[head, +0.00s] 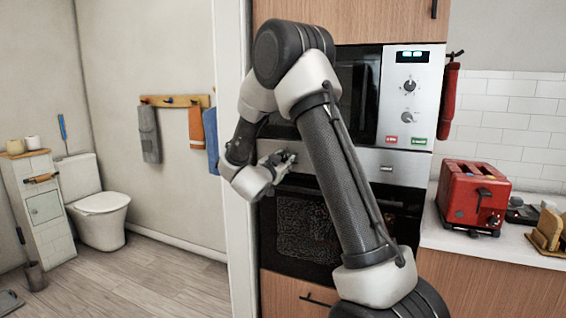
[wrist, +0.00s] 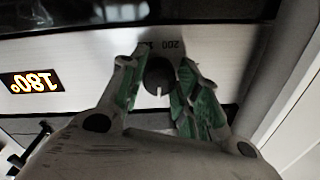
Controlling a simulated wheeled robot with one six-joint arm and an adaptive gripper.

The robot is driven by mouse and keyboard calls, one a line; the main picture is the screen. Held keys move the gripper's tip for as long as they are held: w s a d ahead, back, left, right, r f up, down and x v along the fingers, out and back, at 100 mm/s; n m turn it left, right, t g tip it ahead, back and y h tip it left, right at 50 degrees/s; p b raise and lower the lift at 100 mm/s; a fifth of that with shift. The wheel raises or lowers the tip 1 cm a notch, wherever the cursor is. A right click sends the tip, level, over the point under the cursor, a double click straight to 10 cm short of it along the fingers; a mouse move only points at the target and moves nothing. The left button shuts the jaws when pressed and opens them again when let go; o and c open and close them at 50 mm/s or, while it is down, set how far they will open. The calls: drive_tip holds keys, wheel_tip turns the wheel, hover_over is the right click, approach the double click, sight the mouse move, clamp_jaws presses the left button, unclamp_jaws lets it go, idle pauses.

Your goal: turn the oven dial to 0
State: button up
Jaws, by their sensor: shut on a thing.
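The oven dial (wrist: 159,74) is a dark round knob on a pale panel in the wrist view. A white line on it points toward the bottom of that picture. My gripper (wrist: 161,66) is around the dial, its green-padded fingers shut on both sides of it. Upside-down numbers, one reading 200, show just above the dial. A display (wrist: 33,81) on the panel reads 180° upside down. In the head view my gripper (head: 280,160) is at the left of the oven's panel (head: 345,160); the dial is hidden there.
A microwave (head: 408,95) is built in above the oven (head: 295,225). A red toaster (head: 474,194) stands on the white counter at right. A white door-frame edge (head: 233,200) is close to the left of my gripper. A toilet (head: 98,205) stands farther left.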

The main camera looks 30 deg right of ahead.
drive_tip(key=shift+n, duration=0.6)
drive_tip(key=shift+f, duration=0.1)
drive_tip(key=o, duration=1)
drive_tip(key=v, duration=1.2)
